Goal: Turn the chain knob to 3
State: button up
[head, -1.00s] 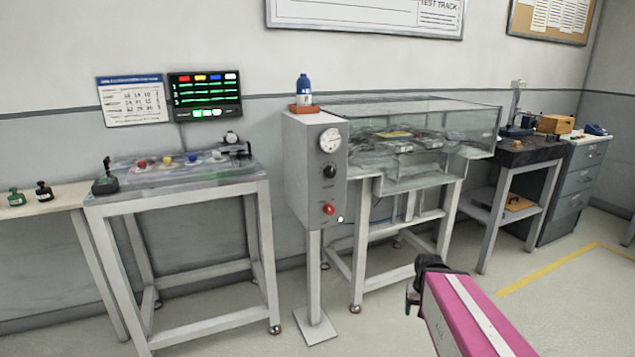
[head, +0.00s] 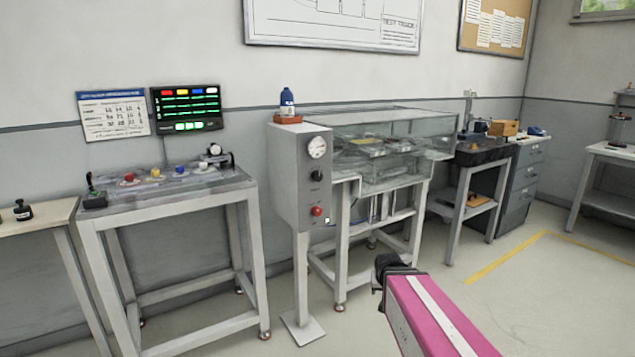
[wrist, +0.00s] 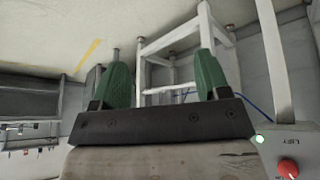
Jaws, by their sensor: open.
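A grey control box (head: 290,180) stands on a post in the middle of the head view. Its front carries a white dial (head: 317,147), a black knob (head: 316,175) below it and a red button or knob (head: 317,211) lower down. The labels and the knob's setting are too small to read, so I cannot confirm which is the chain knob. My gripper (head: 388,270) is low and to the right of the box, apart from it. In the wrist view its green fingers (wrist: 163,82) are spread and empty. The red control (wrist: 288,169) shows there at the lower right corner.
A glass tank (head: 395,130) on a white frame stands right behind the box. A blue bottle (head: 287,102) sits on top of the box. A table with coloured knobs (head: 170,190) is at the left. The floor at the right (head: 540,310) is clear.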

jog(key=w+a+r+t, duration=0.3)
jog(key=w+r+t, duration=0.35)
jog(key=w, duration=0.35)
jog(key=n+t+y, duration=0.7)
jog(key=y, duration=0.7)
send_near(319, 178)
jog(key=x, duration=0.9)
jog(key=shift+w+r, duration=0.1)
jog(key=shift+w, duration=0.05)
jog(key=c, duration=0.9)
